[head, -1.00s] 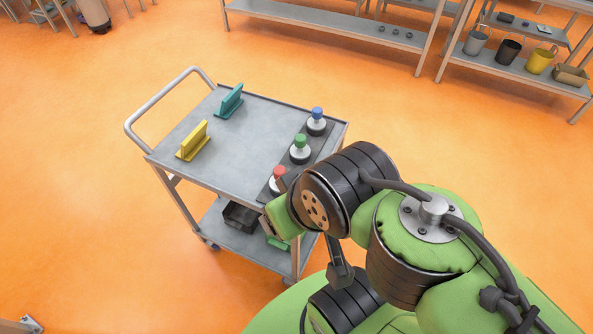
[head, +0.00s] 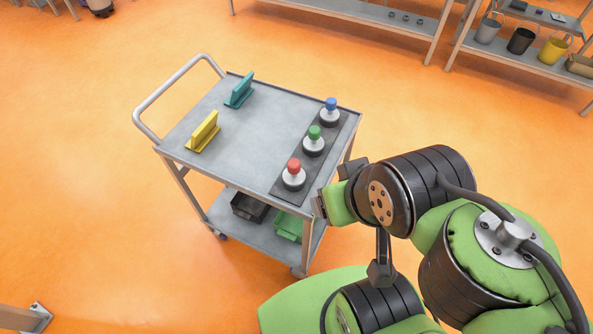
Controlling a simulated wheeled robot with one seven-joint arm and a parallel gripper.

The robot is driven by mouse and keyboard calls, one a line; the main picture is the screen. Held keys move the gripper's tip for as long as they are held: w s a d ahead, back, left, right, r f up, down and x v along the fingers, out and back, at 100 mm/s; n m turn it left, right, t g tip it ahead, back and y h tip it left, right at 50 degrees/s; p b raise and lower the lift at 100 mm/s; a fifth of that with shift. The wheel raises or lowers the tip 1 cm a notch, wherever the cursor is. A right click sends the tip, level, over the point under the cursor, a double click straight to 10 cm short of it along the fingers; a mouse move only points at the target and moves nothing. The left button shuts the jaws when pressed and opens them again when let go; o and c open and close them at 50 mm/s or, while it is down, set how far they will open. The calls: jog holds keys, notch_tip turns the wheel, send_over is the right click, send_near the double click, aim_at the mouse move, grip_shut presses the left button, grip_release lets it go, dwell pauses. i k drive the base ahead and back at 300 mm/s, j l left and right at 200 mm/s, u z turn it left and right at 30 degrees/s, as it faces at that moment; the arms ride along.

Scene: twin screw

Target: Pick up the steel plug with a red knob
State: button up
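The steel plug with a red knob (head: 293,176) stands upright in a dark holder strip (head: 279,190) on the cart's right side. It is the nearest of the three plugs in the row. A plug with a green knob (head: 313,143) and one with a blue knob (head: 330,113) stand behind it. My gripper (head: 320,205) is to the right of and below the red-knobbed plug in the picture, apart from it. My wrist partly hides it, and its fingers are too unclear to tell open from shut.
The grey cart top (head: 240,125) also bears a yellow bracket (head: 203,133) and a teal bracket (head: 239,91), with free room between. A black bin (head: 249,206) and a green bin (head: 289,226) sit on its lower shelf. Shelves with buckets (head: 521,41) stand far back.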

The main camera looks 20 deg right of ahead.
aim_at(294, 175)
jog(key=i+j+z, duration=0.1)
jog(key=j, duration=0.45)
jog(key=j+z, duration=0.15)
jog(key=j, duration=0.45)
jog(key=i+j, duration=0.25)
jog(key=j+z, duration=0.05)
jog(key=j, duration=0.05)
